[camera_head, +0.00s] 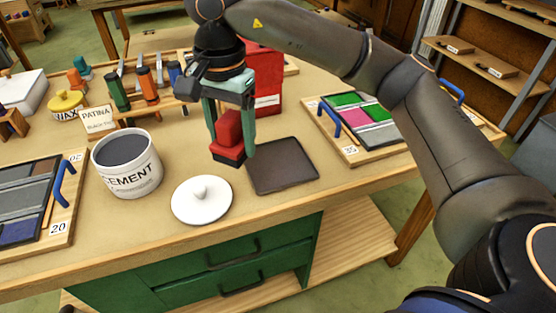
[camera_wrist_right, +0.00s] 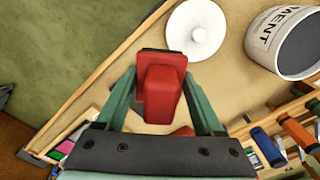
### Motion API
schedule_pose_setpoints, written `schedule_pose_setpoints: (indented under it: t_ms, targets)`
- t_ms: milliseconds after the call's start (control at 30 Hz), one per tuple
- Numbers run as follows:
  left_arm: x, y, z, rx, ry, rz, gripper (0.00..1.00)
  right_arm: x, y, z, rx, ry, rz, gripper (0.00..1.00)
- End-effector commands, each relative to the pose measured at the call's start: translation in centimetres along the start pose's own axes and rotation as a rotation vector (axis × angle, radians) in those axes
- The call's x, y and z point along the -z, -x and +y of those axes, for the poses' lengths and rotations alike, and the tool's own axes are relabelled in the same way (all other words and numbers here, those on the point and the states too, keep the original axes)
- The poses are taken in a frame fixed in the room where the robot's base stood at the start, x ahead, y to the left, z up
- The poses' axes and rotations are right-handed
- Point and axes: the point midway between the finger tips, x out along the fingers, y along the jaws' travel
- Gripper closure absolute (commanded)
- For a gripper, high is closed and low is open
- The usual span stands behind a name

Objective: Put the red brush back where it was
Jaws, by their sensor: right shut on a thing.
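The red brush (camera_head: 229,128) is upright between the teal fingers of my right gripper (camera_head: 232,138), which is shut on it. Its dark lower end is low over the bench, left of the dark square mat (camera_head: 282,166); I cannot tell whether it touches the bench. In the right wrist view the red brush (camera_wrist_right: 160,92) sits between the fingers of the right gripper (camera_wrist_right: 162,100). Behind the gripper in the head view, handled tools in green (camera_head: 117,92), orange (camera_head: 147,84) and blue (camera_head: 175,73) stand in a wooden rack. My left gripper is not in view.
A white lid (camera_head: 202,200) lies in front of the brush, with an open cement tub (camera_head: 127,165) to its left. A red box (camera_head: 265,75) stands behind the gripper. Trays of coloured pieces lie left (camera_head: 28,200) and right (camera_head: 362,125). A PATINA card (camera_head: 97,120) stands behind the tub.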

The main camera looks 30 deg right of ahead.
Motion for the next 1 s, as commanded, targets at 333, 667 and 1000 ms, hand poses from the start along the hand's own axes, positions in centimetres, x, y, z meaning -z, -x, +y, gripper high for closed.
schedule_pose_setpoints:
  t_ms: [333, 667, 1000]
  targets:
    - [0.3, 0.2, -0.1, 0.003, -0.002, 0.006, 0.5, 8.2, -4.0, 1.8, -0.005, -0.007, -0.001, 0.75]
    - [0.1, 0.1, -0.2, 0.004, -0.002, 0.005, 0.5, 11.0, -7.6, 2.3, -0.001, -0.001, 0.001, 0.75]
    - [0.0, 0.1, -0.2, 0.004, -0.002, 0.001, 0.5, 12.5, -12.0, 2.7, -0.003, 0.001, 0.0, 0.75]
